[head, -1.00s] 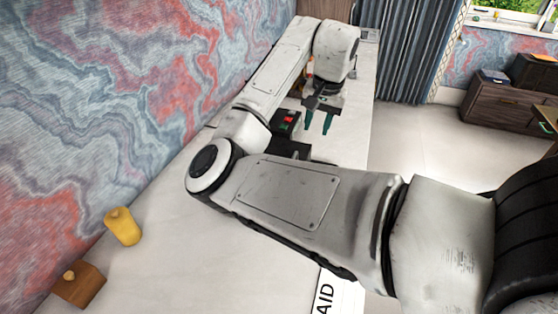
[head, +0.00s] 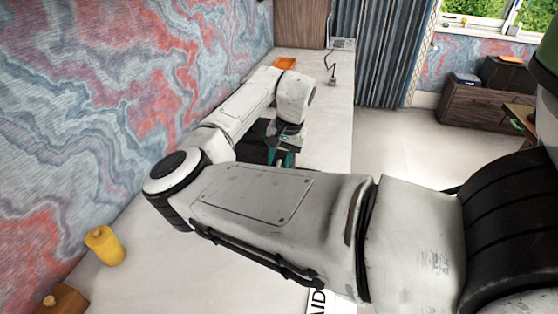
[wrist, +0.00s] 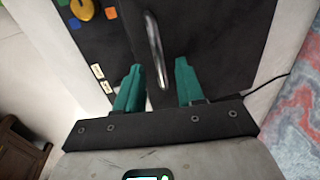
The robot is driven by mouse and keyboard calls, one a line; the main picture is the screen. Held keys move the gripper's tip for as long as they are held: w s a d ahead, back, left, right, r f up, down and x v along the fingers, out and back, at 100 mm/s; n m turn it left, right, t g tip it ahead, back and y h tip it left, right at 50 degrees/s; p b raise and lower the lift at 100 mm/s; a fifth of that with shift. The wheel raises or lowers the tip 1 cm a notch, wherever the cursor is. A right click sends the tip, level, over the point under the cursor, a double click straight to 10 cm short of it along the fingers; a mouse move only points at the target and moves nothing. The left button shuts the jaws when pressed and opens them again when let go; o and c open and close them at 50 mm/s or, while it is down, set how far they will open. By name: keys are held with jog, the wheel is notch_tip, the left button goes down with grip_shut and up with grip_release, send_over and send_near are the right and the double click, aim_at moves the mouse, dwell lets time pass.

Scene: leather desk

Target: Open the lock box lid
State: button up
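A flat black box (head: 250,142), which looks like the lock box, lies on the pale desk, partly hidden behind my arm in the head view. In the wrist view its black top (wrist: 225,40) fills much of the picture, with a curved metal handle (wrist: 153,50), a yellow round part (wrist: 82,9), coloured squares and small white labels. My gripper (wrist: 158,66) is open, its teal fingers on either side of the handle's near end. The left finger is close to the handle, and a gap shows to the right finger. I cannot tell contact. The gripper also shows low over the box (head: 281,156).
The marbled wall (head: 130,90) runs along the desk's left side. A yellow cylinder (head: 105,246) and a wooden block (head: 62,300) stand at the near left. An orange item (head: 284,62) and a small lamp (head: 332,78) stand farther back. The far desk top is mostly clear.

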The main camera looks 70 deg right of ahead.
jog(key=shift+w+f, duration=0.1)
jog(key=shift+f, duration=0.35)
grip_shut()
dwell(0.5)
